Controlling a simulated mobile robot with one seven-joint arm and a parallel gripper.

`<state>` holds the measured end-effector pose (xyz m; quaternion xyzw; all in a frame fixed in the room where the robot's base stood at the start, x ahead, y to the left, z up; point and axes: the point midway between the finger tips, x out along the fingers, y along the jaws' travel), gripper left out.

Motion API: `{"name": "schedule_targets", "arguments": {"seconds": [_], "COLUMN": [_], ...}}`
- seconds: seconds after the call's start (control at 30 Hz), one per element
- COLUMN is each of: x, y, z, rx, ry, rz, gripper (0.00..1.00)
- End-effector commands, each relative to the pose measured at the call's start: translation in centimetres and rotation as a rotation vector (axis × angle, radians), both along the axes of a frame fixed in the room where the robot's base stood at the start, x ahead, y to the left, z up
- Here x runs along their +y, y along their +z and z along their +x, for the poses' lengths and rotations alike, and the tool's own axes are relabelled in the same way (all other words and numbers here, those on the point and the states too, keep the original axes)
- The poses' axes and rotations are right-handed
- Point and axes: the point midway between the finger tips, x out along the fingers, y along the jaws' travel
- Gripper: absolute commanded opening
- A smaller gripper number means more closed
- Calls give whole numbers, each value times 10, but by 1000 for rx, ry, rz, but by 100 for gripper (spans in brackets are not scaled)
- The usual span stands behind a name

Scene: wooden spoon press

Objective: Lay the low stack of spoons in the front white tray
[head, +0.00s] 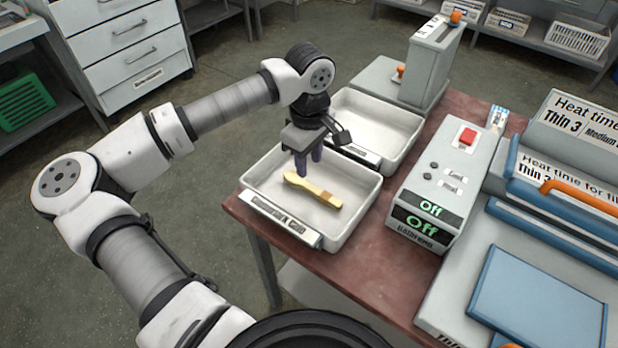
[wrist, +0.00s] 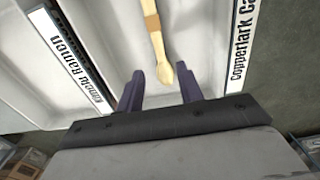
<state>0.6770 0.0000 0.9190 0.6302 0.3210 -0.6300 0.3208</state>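The low stack of spoons (head: 312,190) is pale wood with a brown band. It lies flat on the floor of the front white tray (head: 350,228), and it also shows in the wrist view (wrist: 155,40). I cannot tell how many spoons it holds. My gripper (head: 308,168) points down over this tray at the stack's far side. In the wrist view my gripper (wrist: 164,88) has its two purple fingers well apart, with nothing held between them. One rounded end of the stack reaches close to the gap between the fingertips.
A second white tray (head: 410,125) stands behind the front one and looks empty. A grey control box (head: 445,185) reading "Off" and a blue-and-grey press (head: 540,290) stand to the right on the reddish table (head: 365,290). A grey stand (head: 430,60) is behind.

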Motion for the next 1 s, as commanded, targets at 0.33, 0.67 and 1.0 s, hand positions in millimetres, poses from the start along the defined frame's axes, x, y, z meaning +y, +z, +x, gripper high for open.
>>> {"name": "schedule_targets", "arguments": {"seconds": [0.33, 0.67, 1.0], "x": [0, -13, -161], "y": [42, 49, 230], "z": [0, -2, -91], "rx": [1, -9, 57], "ry": [0, -5, -16], "rz": [-1, -49, -1075], "gripper": [37, 37, 37]}}
